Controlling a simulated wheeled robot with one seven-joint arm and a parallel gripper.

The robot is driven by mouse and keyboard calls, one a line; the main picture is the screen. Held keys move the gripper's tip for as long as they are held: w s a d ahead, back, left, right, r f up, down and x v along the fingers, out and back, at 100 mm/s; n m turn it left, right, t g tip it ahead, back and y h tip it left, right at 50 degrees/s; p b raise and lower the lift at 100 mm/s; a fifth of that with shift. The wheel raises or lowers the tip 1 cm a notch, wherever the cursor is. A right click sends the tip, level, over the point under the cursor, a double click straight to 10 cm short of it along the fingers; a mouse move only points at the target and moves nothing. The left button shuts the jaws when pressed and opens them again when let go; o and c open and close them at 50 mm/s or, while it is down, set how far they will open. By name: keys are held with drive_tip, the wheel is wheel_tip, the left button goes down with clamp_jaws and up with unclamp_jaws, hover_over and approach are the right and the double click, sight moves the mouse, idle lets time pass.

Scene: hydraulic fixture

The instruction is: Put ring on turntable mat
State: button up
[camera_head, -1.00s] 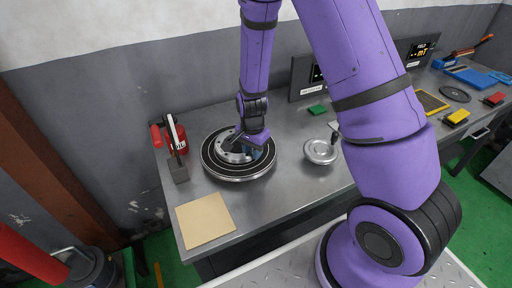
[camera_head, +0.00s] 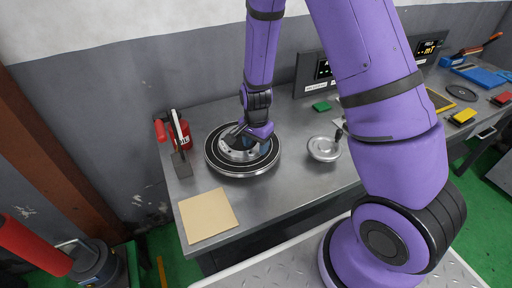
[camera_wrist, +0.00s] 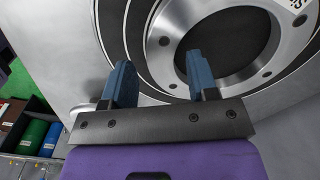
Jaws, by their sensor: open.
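A silver metal ring (camera_wrist: 164,48) with small holes lies on the black turntable mat (camera_wrist: 138,25), seen at close range in the wrist view. The ring also shows in the head view (camera_head: 232,153), partly hidden by my gripper. The round turntable (camera_head: 243,174) stands on the left part of the steel bench. My gripper (camera_wrist: 160,76) is open at the ring, with nothing clamped between its blue fingers. In the wrist view the left finger appears outside the ring's band and the right finger over its centre hole. Contact cannot be told.
A tan sheet (camera_head: 208,216) lies in front of the turntable. A red extinguisher-like can (camera_head: 181,135) stands at its left. A silver lidded dish (camera_head: 323,149) is to its right. Display panels (camera_head: 309,76) stand at the back, and coloured blocks lie farther right.

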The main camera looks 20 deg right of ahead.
drive_tip(key=s+d+r+n+t+y, duration=0.1)
drive_tip(key=s+r+n, duration=0.25)
drive_tip(key=r, duration=1.05)
drive_tip(key=s+d+r+n+t, duration=0.15)
drive_tip(key=s+r, duration=0.35)
drive_tip(key=r, duration=0.9)
drive_tip(key=s+d+r+n+t, duration=0.1)
drive_tip(key=s+r+n, duration=0.2)
drive_tip(key=s, duration=0.4)
drive_tip(key=s+d+r+n+t+h, duration=0.1)
drive_tip(key=s+r+n, duration=0.3)
drive_tip(key=s+r, duration=0.2)
drive_tip(key=shift+s+t, duration=0.35)
drive_tip(key=shift+s, duration=0.5)
